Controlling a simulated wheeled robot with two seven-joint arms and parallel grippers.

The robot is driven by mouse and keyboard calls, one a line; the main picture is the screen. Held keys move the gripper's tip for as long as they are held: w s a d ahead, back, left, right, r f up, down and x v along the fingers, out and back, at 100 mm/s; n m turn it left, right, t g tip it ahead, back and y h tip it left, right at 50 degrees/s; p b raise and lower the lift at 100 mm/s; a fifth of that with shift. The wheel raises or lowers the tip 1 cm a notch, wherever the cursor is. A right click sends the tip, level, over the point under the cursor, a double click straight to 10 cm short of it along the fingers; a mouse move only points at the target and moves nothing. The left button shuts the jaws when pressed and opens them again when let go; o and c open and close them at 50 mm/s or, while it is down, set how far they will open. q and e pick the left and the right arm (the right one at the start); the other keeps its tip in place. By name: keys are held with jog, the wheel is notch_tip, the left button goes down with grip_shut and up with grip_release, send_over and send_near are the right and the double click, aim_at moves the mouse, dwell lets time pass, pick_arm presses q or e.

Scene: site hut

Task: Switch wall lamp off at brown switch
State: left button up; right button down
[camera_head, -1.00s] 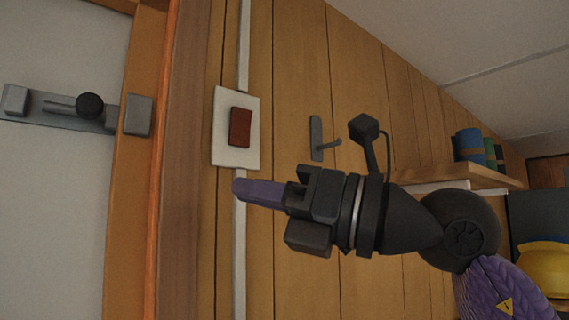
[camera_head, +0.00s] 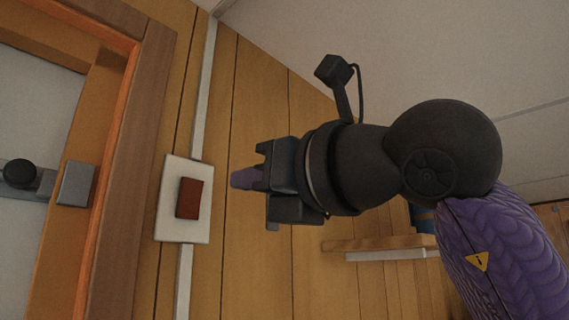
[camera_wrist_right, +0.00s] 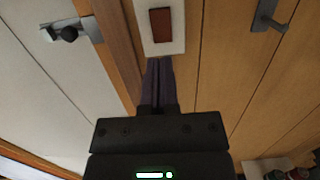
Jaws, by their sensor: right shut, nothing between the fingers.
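The brown switch (camera_head: 189,198) sits on a white plate (camera_head: 169,227) on the wooden wall, left of centre in the head view. It also shows at the top of the right wrist view (camera_wrist_right: 161,25), just beyond the fingertips. My right gripper (camera_head: 240,178) is shut and empty, its purple fingers together. In the head view its tips are right of the switch and slightly above it, with a gap between. In the right wrist view the fingertips (camera_wrist_right: 158,62) point at the plate's lower edge. The wall lamp and my left gripper are not in view.
A white conduit (camera_head: 204,90) runs up and down the wall from the plate. A door frame (camera_head: 113,190) and a door with a bolt (camera_head: 40,182) are at left. A hook (camera_wrist_right: 267,16) is on the wall. A shelf (camera_head: 380,243) is at lower right.

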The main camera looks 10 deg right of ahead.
aim_at(193, 188)
jog(key=p+x, duration=0.2)
jog(key=x, duration=0.2)
jog(key=p+x, duration=0.2)
jog(key=x, duration=0.2)
jog(key=shift+r, duration=0.25)
jog(key=shift+w+a+f+p, duration=0.15)
jog(key=shift+w+a+p, duration=0.15)
jog(key=shift+w, duration=0.15)
